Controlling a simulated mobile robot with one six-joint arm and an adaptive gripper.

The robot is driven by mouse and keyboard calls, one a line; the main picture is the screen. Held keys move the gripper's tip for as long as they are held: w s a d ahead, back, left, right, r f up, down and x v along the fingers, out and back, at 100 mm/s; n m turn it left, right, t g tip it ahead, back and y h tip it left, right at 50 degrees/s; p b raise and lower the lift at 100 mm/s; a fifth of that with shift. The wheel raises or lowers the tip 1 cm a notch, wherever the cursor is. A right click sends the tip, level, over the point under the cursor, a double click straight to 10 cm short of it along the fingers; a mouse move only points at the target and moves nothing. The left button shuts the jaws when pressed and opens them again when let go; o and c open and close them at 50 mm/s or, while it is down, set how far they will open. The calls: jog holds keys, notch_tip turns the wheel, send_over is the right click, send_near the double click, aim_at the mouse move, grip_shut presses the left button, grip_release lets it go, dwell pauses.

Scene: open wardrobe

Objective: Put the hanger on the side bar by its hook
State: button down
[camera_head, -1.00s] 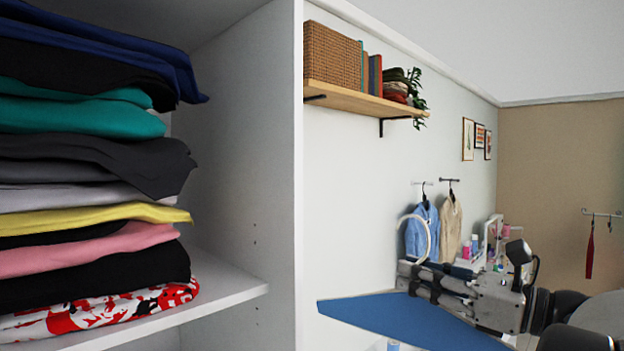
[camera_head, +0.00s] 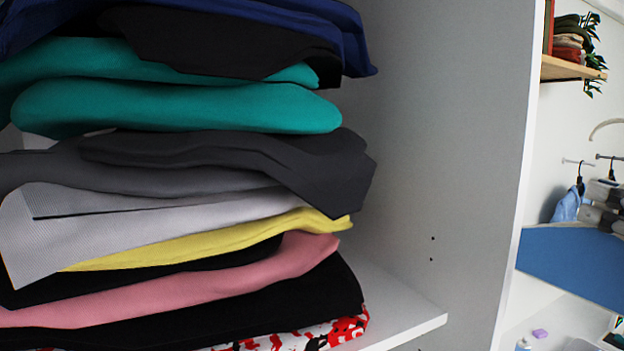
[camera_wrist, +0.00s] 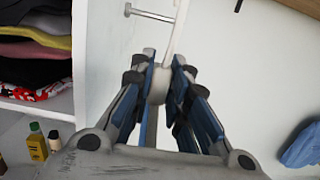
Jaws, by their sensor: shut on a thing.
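My gripper (camera_wrist: 163,80) is shut on the pale hanger, its blue-padded fingers closed around it. In the wrist view a thin pale part of the hanger (camera_wrist: 179,34) rises from between the fingertips. In the head view a curved cream part of the hanger (camera_head: 606,125) shows at the right edge; the rest is cut off. Whether the hook shows clearly, I cannot tell.
The wardrobe's white side panel (camera_head: 440,150) stands beside a shelf of folded clothes (camera_head: 180,110). A blue flat board (camera_head: 575,262) is at the lower right. Small bottles (camera_wrist: 37,141) stand at lower left in the wrist view. A wall shelf (camera_head: 570,69) is at upper right.

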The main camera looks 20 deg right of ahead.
jog(key=shift+r+p, duration=0.15)
jog(key=shift+p, duration=0.2)
jog(key=w+a+p, duration=0.2)
jog(key=w+a, duration=0.1)
jog(key=w, duration=1.9)
jog(key=shift+w+p, duration=0.25)
jog(key=shift+p, duration=0.15)
jog(key=shift+w+a, duration=0.1)
jog(key=shift+w, duration=0.05)
jog(key=w, duration=0.7)
jog(key=shift+a+p, duration=0.35)
jog(key=shift+a, duration=0.1)
jog(key=shift+f, duration=0.35)
jog(key=shift+f+b, duration=0.95)
jog(key=shift+b, duration=0.1)
jog(key=shift+f+b, duration=0.4)
jog(key=shift+f, duration=0.1)
jog(key=c, duration=1.5)
grip_release()
jog(key=shift+r, duration=0.1)
